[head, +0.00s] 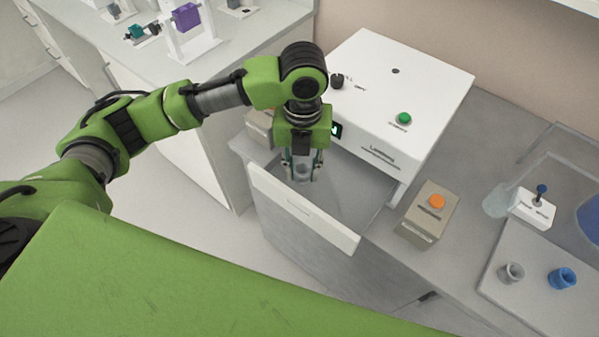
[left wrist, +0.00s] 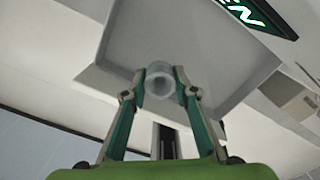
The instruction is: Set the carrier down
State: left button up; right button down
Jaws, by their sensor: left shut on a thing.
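My left gripper (head: 303,163) points down over an open white drawer (head: 312,214) below the white machine (head: 400,95). It is shut on a small grey-white cylindrical carrier (head: 303,174), which is within the drawer's outline in the head view. In the left wrist view the carrier (left wrist: 160,84) is between the fingertips (left wrist: 161,90), with its round opening showing. The drawer floor (left wrist: 195,45) lies beyond it. I cannot tell whether the carrier touches the floor. My right gripper is not in view.
The machine has a green button (head: 404,118), a black knob (head: 337,81) and a lit green sign. A box with an orange button (head: 436,202) stands to the right. A tray (head: 530,300) holds a grey cup (head: 511,272) and a blue cup (head: 562,277). The drawer's right part looks empty.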

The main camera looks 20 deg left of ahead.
aim_at(299, 172)
pick_arm(q)
jog(key=shift+w+a+f, duration=0.15)
jog(key=shift+f, duration=0.1)
jog(key=f, duration=0.1)
jog(key=f+p, duration=0.1)
jog(key=f, duration=0.1)
jog(key=shift+w+a, duration=0.2)
jog(key=shift+a, duration=0.15)
jog(key=shift+f, duration=0.5)
jog(key=shift+f, duration=0.1)
jog(key=o, duration=1.2)
notch_tip(299, 172, up, 12)
jog(key=shift+r+b, duration=0.15)
jog(key=shift+b, duration=0.65)
